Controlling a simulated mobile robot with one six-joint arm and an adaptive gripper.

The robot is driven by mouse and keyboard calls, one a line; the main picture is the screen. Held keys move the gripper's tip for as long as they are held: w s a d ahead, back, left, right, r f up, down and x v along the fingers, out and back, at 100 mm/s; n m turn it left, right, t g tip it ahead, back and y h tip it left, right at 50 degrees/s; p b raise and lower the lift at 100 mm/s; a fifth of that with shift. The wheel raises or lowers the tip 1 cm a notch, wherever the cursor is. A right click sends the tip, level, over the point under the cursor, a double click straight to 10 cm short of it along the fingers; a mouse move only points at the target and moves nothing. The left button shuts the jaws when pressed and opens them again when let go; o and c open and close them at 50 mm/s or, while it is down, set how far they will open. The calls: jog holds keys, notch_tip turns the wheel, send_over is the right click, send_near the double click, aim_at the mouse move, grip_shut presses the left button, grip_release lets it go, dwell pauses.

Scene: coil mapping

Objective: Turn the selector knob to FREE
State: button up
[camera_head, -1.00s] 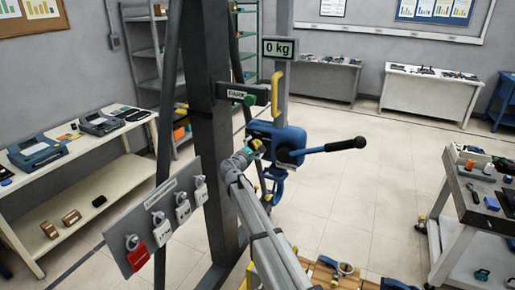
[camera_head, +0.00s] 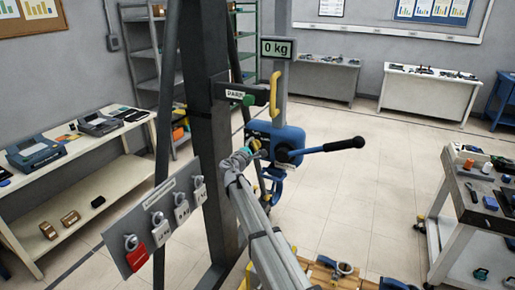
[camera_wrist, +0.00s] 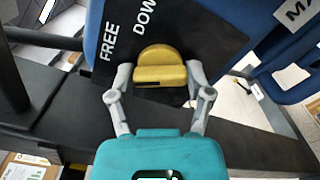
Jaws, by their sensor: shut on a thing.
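The blue hoist unit (camera_head: 292,139) hangs on the dark post, with a black-handled lever (camera_head: 330,147) pointing right. In the wrist view, its dark plate (camera_wrist: 205,45) carries the labels FREE (camera_wrist: 109,41) and DOWN (camera_wrist: 145,17), the second partly cut off. The yellow selector knob (camera_wrist: 160,66) sits on this plate. My gripper (camera_wrist: 160,80) is shut on the knob, one grey finger on each side. In the head view my gripper (camera_head: 254,147) is at the left side of the hoist unit, and the knob is mostly hidden there.
A 0 kg display (camera_head: 277,48) and a yellow handle (camera_head: 274,93) are above the hoist. A padlock board (camera_head: 160,220) stands left of the dark post (camera_head: 204,120). A grey cart (camera_head: 475,190) is at right. Open floor lies between.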

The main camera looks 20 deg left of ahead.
jog(key=m, duration=0.5)
jog(key=shift+a, duration=0.1)
jog(key=shift+m, duration=0.3)
jog(key=o, duration=1.1)
jog(key=shift+o, duration=0.2)
jog(key=shift+s, duration=0.1)
jog(key=s, duration=1.1)
jog(key=shift+s+a, duration=0.4)
